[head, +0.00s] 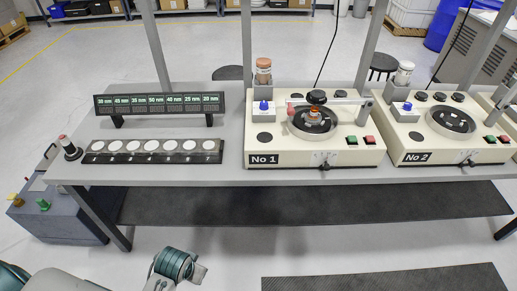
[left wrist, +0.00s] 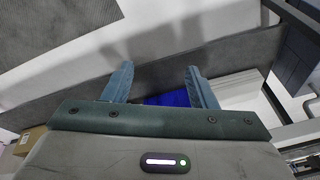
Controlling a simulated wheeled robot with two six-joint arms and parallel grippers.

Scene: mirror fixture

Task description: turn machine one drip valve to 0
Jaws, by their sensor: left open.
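Machine one (head: 315,155), a cream box marked No 1, stands on the grey table right of centre. A bottle with an orange-brown top (head: 263,70) stands on a grey block at its back left. A blue knob (head: 263,105) sits below the bottle; I cannot tell its setting. A black lever (head: 324,166) by a small white scale is on the front edge. My left gripper (left wrist: 160,70) is open and empty in the left wrist view, with its two fingers apart. In the head view my left arm is low at the front left, well away from machine one. My right gripper is not in view.
Machine No 2 (head: 445,145) stands close to the right of machine one. A black tray of white discs (head: 153,159) and a display of nm values (head: 160,103) are on the left. Grey table posts (head: 246,45) rise behind machine one.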

